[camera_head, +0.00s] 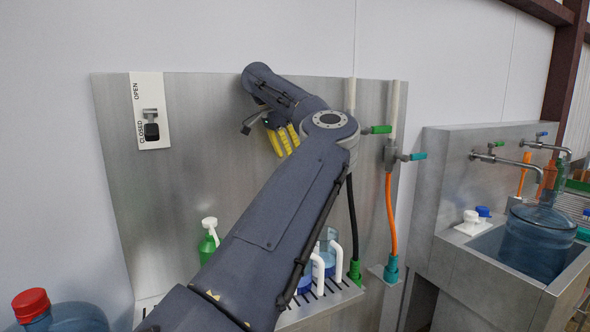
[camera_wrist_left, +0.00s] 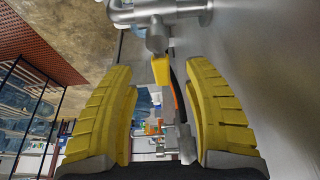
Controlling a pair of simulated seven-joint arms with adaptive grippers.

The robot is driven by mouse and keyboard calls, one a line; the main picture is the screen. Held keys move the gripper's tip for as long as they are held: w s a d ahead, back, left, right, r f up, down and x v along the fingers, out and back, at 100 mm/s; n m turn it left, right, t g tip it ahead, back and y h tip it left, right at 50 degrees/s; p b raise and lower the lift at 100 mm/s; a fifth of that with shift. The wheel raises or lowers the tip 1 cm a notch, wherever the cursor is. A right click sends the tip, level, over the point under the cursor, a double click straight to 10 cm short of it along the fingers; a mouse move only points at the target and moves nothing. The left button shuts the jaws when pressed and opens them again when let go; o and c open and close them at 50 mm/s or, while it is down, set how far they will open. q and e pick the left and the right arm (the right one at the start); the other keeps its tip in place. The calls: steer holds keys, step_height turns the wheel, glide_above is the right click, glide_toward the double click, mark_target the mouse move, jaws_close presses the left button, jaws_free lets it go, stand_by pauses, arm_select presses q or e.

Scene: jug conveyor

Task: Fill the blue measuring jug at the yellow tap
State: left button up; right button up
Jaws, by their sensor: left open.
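My left gripper (camera_head: 283,140) is raised in front of the metal back panel, its yellow fingers partly hidden by my arm. In the left wrist view my left gripper (camera_wrist_left: 165,115) is open, with nothing gripped. A tap with a yellow handle (camera_wrist_left: 161,70) shows between and beyond the fingers there; my arm hides it in the head view. Two bluish jugs with white handles, a nearer one (camera_head: 305,282) and a farther one (camera_head: 328,262), stand on the slotted ledge, partly behind my arm. I cannot tell which is the measuring jug, or its water level. My right gripper is not in view.
A green spray bottle (camera_head: 209,242) stands left of my arm. Green (camera_head: 378,129) and teal (camera_head: 416,157) taps with hoses are to the right. A sink (camera_head: 575,285) holds a large blue bottle (camera_head: 536,245).

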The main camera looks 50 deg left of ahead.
arm_select(q)
steer(key=shift+x, duration=2.7)
jaws_close()
